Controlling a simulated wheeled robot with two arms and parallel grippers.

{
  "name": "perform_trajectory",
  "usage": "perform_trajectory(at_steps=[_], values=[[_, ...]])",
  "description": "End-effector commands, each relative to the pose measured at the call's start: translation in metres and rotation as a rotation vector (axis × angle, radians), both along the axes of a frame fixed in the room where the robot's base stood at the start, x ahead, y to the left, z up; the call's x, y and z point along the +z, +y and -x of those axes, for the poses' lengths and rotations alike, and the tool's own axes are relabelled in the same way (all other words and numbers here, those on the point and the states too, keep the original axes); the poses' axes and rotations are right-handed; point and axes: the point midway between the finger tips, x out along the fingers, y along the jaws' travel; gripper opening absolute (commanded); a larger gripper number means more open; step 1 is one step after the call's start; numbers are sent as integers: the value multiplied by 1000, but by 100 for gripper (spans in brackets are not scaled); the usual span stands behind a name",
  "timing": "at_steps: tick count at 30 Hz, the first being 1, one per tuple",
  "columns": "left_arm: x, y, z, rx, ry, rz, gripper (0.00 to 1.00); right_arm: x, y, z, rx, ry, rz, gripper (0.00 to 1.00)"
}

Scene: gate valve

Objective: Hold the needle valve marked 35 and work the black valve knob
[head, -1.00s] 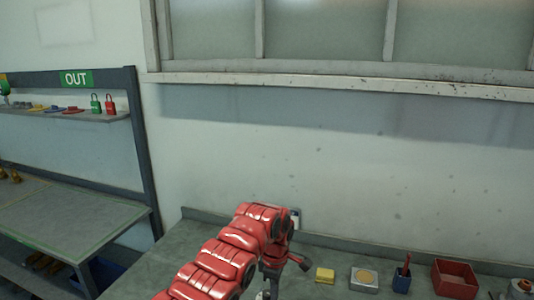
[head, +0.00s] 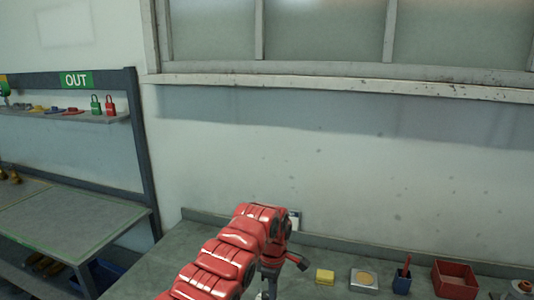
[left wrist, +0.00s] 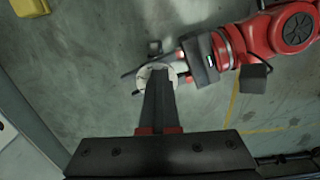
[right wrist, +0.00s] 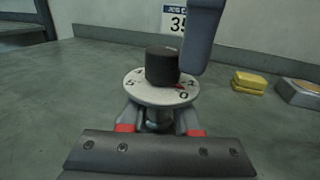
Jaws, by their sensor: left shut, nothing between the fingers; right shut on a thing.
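In the right wrist view the needle valve has a round white numbered dial (right wrist: 150,92), a black knob (right wrist: 161,66) on top and a red pointer mark. My right gripper (right wrist: 158,122) is shut on the valve body just below the dial. My left gripper (right wrist: 203,40) comes down from above, its finger close beside the knob's right side; I cannot tell whether they touch. In the left wrist view the closed left fingers (left wrist: 160,78) lie over the dial (left wrist: 143,78) and hide the knob. The valve is mostly hidden in the head view.
A label reading 35 (right wrist: 174,20) is on the wall behind. A shelf rack (head: 145,150) is at left.

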Motion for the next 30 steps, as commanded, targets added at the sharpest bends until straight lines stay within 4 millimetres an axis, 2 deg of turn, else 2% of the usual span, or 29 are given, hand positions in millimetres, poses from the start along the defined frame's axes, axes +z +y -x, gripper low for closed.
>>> perform_trajectory(at_steps=[1,10,24,30], values=[[1,7,-3,12,-7,-7,0,0,-4,-1,-9,0,0,0],[4,1,1,12,-7,-7,0,0,-5,-1,-11,0,0,0],[58,-2,2,7,-6,-3,0,-1,-3,0,-6,1,0,0],[60,-2,3,6,-3,-3,0,-1,-2,0,-5,1,0,0]])
